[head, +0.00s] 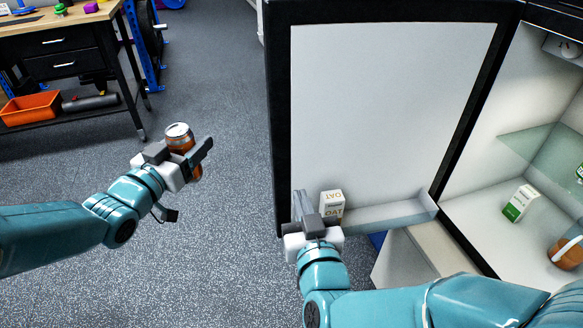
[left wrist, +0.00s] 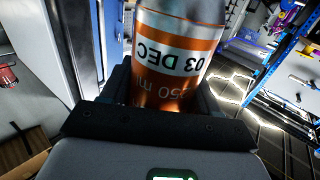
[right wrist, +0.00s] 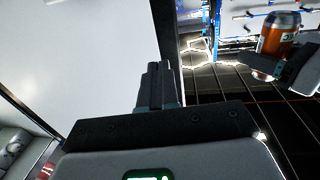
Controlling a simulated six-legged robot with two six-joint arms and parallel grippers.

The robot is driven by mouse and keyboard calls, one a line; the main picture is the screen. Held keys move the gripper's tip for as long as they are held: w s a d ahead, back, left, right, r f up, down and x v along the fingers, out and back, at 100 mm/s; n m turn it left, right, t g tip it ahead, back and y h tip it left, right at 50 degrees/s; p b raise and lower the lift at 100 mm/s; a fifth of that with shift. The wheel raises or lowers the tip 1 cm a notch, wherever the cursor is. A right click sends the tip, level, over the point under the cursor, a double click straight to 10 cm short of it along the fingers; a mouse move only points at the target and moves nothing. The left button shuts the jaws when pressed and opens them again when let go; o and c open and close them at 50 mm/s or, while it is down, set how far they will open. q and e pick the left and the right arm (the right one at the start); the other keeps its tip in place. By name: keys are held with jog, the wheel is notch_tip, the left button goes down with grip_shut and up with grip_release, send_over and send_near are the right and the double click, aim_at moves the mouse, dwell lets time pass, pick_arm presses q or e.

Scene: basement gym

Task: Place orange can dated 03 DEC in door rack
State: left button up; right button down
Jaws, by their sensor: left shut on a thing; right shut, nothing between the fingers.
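The orange can (head: 179,138) has a silver top and a white label band. In the left wrist view the can (left wrist: 172,88) shows "03 DEC" on its band, upside down. My left gripper (head: 186,152) is shut on the can and holds it in the air, left of the fridge door. The can also shows in the right wrist view (right wrist: 279,35). The door rack (head: 385,212) runs along the bottom of the open door. My right gripper (head: 305,208) is shut and empty at the rack's left end; its fingers also show in the right wrist view (right wrist: 155,87).
An oat carton (head: 332,203) stands in the rack's left part; the rack looks clear to its right. The white door panel (head: 385,100) is open. A green-and-white carton (head: 518,203) and an orange-brown container (head: 566,251) stand inside the fridge. A workbench (head: 60,45) is at the upper left.

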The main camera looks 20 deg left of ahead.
aim_at(289, 159)
pick_arm(q)
jog(key=shift+f, duration=0.2)
pick_arm(e)
jog(key=x, duration=1)
pick_arm(q)
jog(key=shift+b, duration=0.3)
